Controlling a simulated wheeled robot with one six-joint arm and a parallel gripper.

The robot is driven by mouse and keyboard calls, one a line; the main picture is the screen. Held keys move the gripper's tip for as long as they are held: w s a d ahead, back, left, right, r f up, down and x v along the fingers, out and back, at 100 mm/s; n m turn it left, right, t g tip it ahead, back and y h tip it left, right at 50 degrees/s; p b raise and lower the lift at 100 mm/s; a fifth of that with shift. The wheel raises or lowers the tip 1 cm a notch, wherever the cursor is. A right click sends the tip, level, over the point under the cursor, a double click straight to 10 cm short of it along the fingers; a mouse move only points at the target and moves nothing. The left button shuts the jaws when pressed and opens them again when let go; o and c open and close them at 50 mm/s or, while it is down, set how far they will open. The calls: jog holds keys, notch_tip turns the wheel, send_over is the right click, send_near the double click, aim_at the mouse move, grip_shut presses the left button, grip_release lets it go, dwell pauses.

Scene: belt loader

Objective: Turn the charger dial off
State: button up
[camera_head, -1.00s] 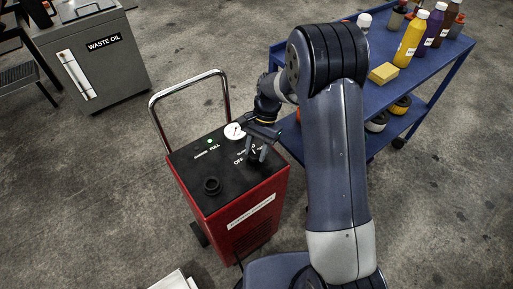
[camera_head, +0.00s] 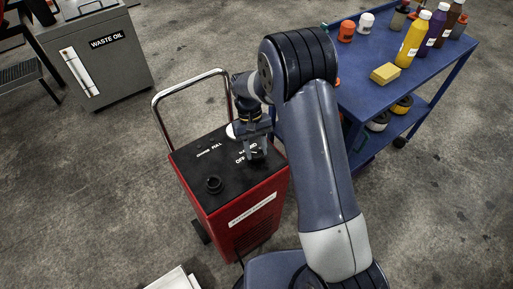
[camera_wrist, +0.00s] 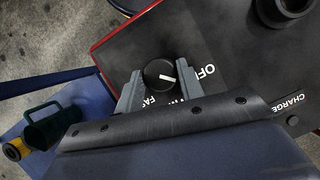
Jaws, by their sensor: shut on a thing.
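The charger (camera_head: 222,170) is a red box with a black top and a chrome handle. Its round black dial (camera_wrist: 159,73) has a white pointer line and sits between the two grey fingers of my gripper (camera_wrist: 160,84), which is shut on it. In the wrist view the pointer aims right and slightly down, close to the OFF label (camera_wrist: 206,73). The label below it is partly covered by my gripper. In the head view my gripper (camera_head: 256,150) is over the right part of the top panel and mostly hides the dial.
A black round knob or cap (camera_head: 214,185) stands on the charger's front left. A grey waste oil bin (camera_head: 100,65) stands back left, with clear floor between.

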jog(key=shift+a+n+t+h, duration=0.1)
jog(key=shift+n+t+h, duration=0.3)
jog(key=shift+n, duration=0.9)
jog(key=o, duration=1)
jog(key=shift+r, duration=0.1)
jog(key=v, duration=1)
jog(key=shift+w+a+r, duration=0.1)
jog(key=shift+a+r, duration=0.1)
jog(key=shift+r, duration=0.05)
